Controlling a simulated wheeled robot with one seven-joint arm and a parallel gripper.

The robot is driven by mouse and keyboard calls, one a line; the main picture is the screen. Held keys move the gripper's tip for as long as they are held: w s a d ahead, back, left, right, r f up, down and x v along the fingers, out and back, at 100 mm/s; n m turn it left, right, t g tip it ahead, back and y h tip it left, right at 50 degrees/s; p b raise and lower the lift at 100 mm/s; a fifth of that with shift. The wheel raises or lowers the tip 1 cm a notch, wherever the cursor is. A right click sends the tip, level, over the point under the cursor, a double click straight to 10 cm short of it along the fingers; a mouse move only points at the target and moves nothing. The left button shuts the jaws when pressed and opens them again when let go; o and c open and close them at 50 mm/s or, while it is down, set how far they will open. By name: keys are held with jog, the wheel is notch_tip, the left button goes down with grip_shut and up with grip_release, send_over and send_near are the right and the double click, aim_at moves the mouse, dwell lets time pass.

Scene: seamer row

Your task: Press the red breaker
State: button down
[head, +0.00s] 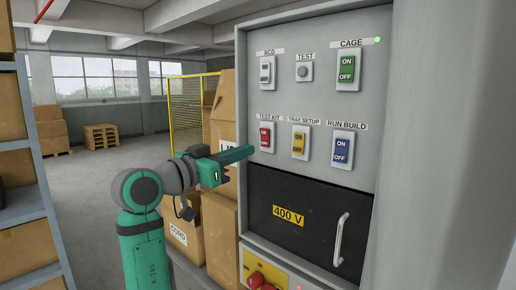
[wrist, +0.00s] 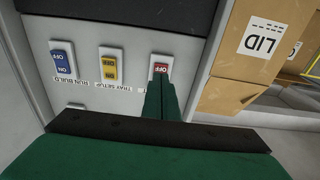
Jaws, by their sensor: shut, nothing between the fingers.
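The red breaker (head: 265,137) sits in a white frame under the label TEST KIT, at the left of the panel's lower switch row. In the wrist view, which is upside down, its red face (wrist: 161,69) shows OFF, and the fingers hide part of it. My gripper (head: 250,150) is shut and empty, its green fingers pointing at the breaker from the left. In the wrist view the fingertips (wrist: 162,82) overlap the breaker's edge. I cannot tell whether they touch it.
The yellow TRAY SETUP switch (head: 299,143) and blue RUN BUILD switch (head: 342,150) are to the right. The RCD switch (head: 266,71), TEST button (head: 304,71) and green CAGE switch (head: 346,68) are above. A black 400 V door (head: 300,190) is below. Cardboard boxes (head: 222,130) stand left of the cabinet.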

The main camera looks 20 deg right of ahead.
jog(key=v, duration=0.9)
jog(key=shift+w+f, duration=0.1)
jog(key=shift+f, duration=0.05)
